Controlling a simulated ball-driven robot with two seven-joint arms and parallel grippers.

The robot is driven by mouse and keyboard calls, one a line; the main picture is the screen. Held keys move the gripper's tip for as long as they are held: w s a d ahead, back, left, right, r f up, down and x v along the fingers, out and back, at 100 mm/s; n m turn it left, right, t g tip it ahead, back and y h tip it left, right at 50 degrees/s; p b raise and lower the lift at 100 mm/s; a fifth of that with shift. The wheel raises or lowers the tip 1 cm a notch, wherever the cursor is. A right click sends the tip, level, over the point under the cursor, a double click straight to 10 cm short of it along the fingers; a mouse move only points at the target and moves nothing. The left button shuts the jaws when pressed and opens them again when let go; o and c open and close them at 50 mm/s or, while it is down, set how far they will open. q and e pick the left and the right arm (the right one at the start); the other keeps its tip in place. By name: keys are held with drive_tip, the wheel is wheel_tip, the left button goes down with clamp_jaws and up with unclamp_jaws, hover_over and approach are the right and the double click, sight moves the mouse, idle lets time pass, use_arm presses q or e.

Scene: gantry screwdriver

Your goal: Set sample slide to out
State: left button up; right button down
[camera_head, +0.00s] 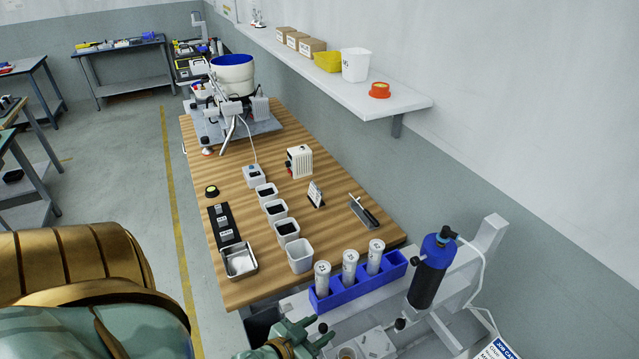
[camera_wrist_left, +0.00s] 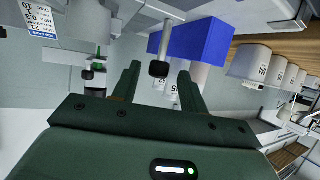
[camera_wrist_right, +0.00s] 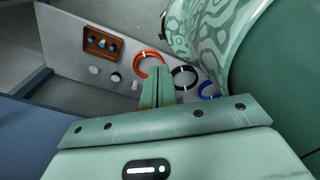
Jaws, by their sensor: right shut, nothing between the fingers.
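A pale metal plate (camera_head: 375,343), which looks like the sample slide, lies at the bottom of the head view with a small round cup (camera_head: 347,353) in it. A black knob (camera_head: 323,328) stands at its left side. In the left wrist view a metal rod ends in a black knob (camera_wrist_left: 158,69), seen between the fingers. My left gripper (camera_head: 314,334) is open around or just short of this knob; contact cannot be told. Its fingers also show in the left wrist view (camera_wrist_left: 158,88). My right gripper (camera_wrist_right: 157,76) is shut and empty, away from the slide.
A blue rack (camera_head: 362,287) with three white tubes stands behind the slide. A blue-black cylinder (camera_head: 428,275) is mounted to the right. The wooden bench (camera_head: 330,220) carries white bins and a tray. Coloured cable loops (camera_wrist_right: 185,77) hang near my right gripper.

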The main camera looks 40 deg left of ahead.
idle(0.4)
use_arm(q)
drive_tip(key=p+v, duration=0.2)
drive_tip(key=v, duration=1.4)
drive_tip(key=shift+s, duration=0.25)
use_arm(e)
wheel_tip(320, 180, up, 2)
drive_tip(key=shift+w, duration=0.1)
